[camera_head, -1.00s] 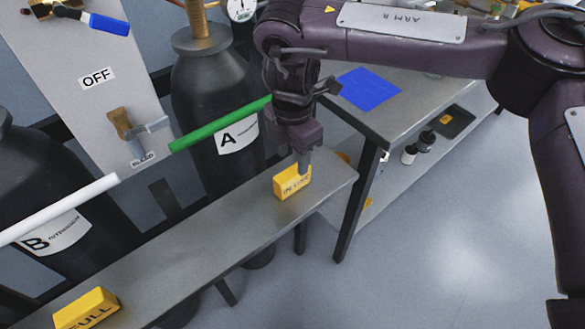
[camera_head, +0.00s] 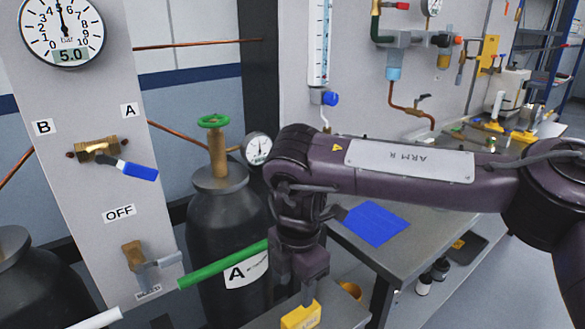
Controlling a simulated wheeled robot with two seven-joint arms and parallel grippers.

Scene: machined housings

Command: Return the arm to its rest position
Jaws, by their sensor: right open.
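My right arm, marked ARM R, reaches in from the right, and its gripper (camera_head: 306,291) points down at the lower middle. It is open, its tip right over a yellow block (camera_head: 301,315) on the grey bench. The block is cut by the bottom edge of the picture. Whether the fingers touch it I cannot tell. My left gripper is out of view.
Gas cylinder A (camera_head: 228,238) with a green valve wheel (camera_head: 213,121) stands just left of my right gripper. A green bar (camera_head: 222,264) crosses in front of it. A grey table (camera_head: 410,238) with a blue sheet (camera_head: 373,223) lies beneath my forearm. A valve panel (camera_head: 75,160) stands at left.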

